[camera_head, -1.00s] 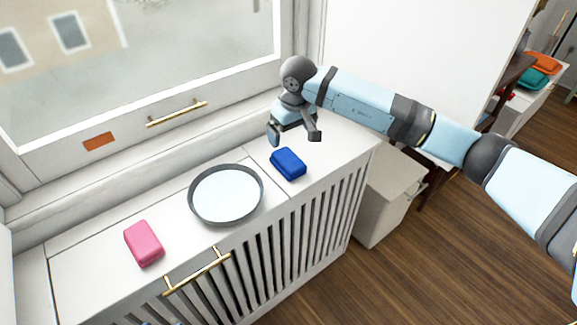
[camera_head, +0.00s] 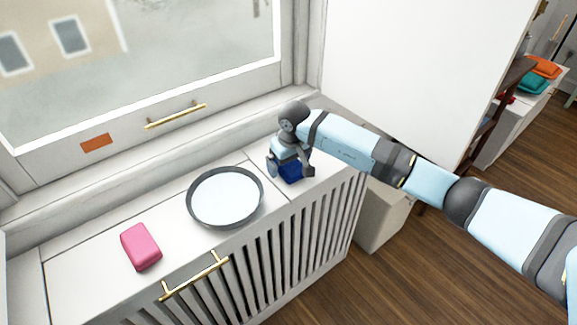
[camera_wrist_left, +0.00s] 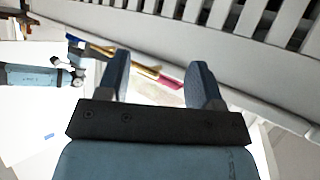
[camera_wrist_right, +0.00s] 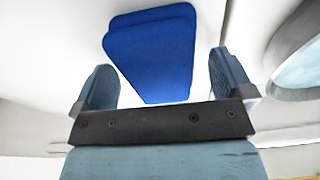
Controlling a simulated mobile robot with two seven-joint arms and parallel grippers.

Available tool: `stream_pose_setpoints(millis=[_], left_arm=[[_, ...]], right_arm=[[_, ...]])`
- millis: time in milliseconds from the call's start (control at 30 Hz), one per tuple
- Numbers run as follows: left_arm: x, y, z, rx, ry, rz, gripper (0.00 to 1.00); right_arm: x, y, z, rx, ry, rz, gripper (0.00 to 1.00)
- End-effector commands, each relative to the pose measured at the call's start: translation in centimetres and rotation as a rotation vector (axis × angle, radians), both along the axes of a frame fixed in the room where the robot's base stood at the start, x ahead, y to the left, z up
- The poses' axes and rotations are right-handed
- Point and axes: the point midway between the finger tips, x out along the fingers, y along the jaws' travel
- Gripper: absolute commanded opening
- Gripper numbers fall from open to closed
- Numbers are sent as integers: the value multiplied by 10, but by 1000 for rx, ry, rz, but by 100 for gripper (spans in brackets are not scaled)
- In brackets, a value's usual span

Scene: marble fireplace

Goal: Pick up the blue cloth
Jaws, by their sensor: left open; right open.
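The blue cloth (camera_head: 291,173) is a folded pad on the white cabinet top, to the right of the round tray. In the head view my right gripper (camera_head: 291,170) is right over it, open, and hides part of it. In the right wrist view the blue cloth (camera_wrist_right: 152,50) lies ahead of and between the open fingers (camera_wrist_right: 163,82), with nothing held. My left gripper is outside the head view; in its own wrist view its fingers (camera_wrist_left: 158,82) are apart and empty, with the cabinet's slats beyond.
A round tray (camera_head: 190,212) with a grey rim and a pink folded cloth (camera_head: 141,247) lie on the cabinet top (camera_head: 85,262). A window with a brass handle (camera_head: 176,115) stands behind. A brass rail (camera_head: 195,276) is on the slatted front.

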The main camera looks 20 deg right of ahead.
Motion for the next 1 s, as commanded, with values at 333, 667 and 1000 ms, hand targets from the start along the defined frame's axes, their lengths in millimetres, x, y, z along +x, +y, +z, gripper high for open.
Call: stream_pose_setpoints(millis=[333,667,1000], left_arm=[[0,0,0,1,0,0,60],[0,0,1,1,0,0,60],[0,1,5,9,5,1,60]], right_arm=[[0,0,0,0,1,0,46],[0,0,4,-1,0,0,45],[1,-1,58,-2,-5,0,45]])
